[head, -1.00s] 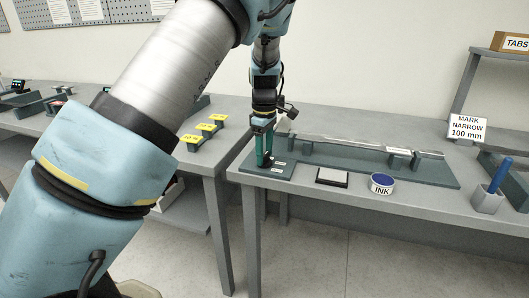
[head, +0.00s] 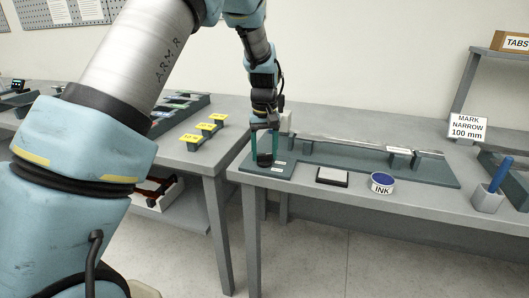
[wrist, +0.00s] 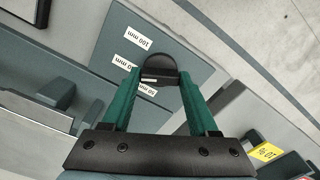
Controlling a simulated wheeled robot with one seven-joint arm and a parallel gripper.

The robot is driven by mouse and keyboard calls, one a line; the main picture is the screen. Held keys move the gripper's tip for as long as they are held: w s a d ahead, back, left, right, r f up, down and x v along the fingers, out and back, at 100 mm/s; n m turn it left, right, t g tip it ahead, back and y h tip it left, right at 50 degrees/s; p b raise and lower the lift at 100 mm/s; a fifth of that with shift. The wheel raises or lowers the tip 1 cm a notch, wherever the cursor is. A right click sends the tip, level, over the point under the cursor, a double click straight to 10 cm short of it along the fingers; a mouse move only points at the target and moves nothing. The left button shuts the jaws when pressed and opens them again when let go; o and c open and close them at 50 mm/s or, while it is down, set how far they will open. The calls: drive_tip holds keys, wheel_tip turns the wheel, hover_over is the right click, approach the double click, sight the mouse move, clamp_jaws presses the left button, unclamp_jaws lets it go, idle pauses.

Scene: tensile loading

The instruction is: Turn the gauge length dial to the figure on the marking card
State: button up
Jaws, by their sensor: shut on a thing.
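The marking card (head: 467,128) stands at the right of the bench and reads "MARK NARROW 100 mm". The dial is a round black knob (head: 265,159) on a dark base plate (head: 283,172) at the bench's left end. My gripper (head: 265,154) points down with its green fingers on either side of the knob, shut on it. The wrist view shows the knob (wrist: 159,66) between the fingertips. A "100 mm" label (wrist: 138,39) lies clear of the knob; two more labels sit nearer, partly hidden. I cannot tell which figure the dial points to.
A black-rimmed pad (head: 332,177), an ink tin (head: 382,183) and a holder with a blue pen (head: 488,198) stand along the front. A long dark fixture (head: 350,160) lies behind them. Yellow-labelled blocks (head: 205,130) sit on the left bench.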

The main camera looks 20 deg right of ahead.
sight(264, 154)
drive_tip(key=m, duration=0.5)
drive_tip(key=shift+m, duration=0.3)
drive_tip(key=m, duration=0.5)
drive_tip(key=shift+m+p, duration=0.3)
drive_tip(key=o, duration=1.4)
drive_tip(key=shift+r, duration=0.1)
wheel_tip(264, 154, up, 11)
drive_tip(key=shift+f+b, duration=0.2)
drive_tip(key=shift+b, duration=0.85)
